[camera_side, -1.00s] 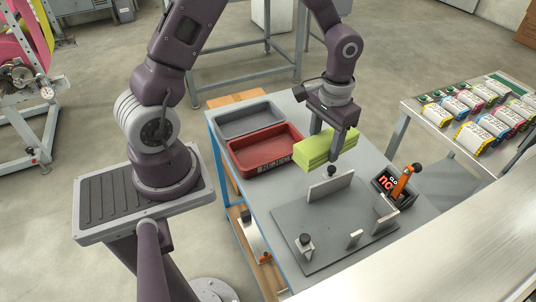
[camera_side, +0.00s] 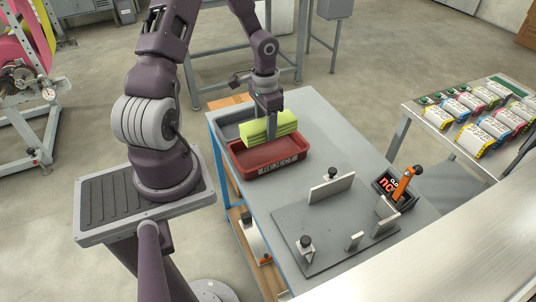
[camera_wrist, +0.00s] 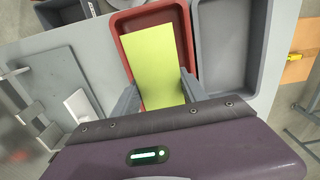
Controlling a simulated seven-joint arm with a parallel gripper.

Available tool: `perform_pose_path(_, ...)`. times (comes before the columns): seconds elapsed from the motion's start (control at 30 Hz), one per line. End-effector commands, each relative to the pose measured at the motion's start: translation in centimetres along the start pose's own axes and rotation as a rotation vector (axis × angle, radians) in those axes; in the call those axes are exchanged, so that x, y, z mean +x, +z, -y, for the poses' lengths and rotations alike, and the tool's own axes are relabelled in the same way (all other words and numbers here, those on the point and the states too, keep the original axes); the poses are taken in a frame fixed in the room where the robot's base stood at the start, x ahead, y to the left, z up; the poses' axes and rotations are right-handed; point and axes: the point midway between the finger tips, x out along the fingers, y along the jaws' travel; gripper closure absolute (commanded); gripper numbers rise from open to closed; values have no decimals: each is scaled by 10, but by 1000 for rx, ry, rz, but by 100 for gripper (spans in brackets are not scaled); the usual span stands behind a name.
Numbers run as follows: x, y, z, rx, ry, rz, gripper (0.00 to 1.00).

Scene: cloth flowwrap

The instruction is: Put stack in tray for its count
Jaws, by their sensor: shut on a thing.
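My gripper (camera_side: 270,128) is shut on a yellow-green stack of folded cloths (camera_side: 258,127), which also shows between the fingers in the wrist view (camera_wrist: 156,62). The stack is over the red tray (camera_side: 270,163), which is marked REJECT on its front wall. In the wrist view the red tray (camera_wrist: 120,24) shows around the stack's far end and sides. Whether the stack's underside touches the tray floor cannot be told. The grey tray (camera_side: 228,132) lies directly behind the red one, partly hidden by the stack; in the wrist view it looks empty (camera_wrist: 232,45).
A grey fixture plate (camera_side: 325,235) with upright plates and knobs stands on the table at the front. A small black display box with red characters (camera_side: 384,183) and an orange lever (camera_side: 406,182) are at its right. A side table (camera_side: 470,105) holds several wrapped packs.

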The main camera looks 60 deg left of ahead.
Motion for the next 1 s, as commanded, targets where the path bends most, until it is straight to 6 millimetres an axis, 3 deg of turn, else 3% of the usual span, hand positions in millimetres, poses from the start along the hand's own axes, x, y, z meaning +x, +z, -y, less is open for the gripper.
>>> perform_pose_path(0.1,31,1,-2,3,4,5,95)
perform_pose_path(0.4,84,1,-1,2,2,3,95)
perform_pose_path(0.8,92,1,-1,0,1,2,95)
perform_pose_path(0.83,92,1,-1,-1,1,1,44)
perform_pose_path(0.9,91,0,-1,-1,1,1,30)
perform_pose_path(1.0,91,0,-1,-1,1,1,28)
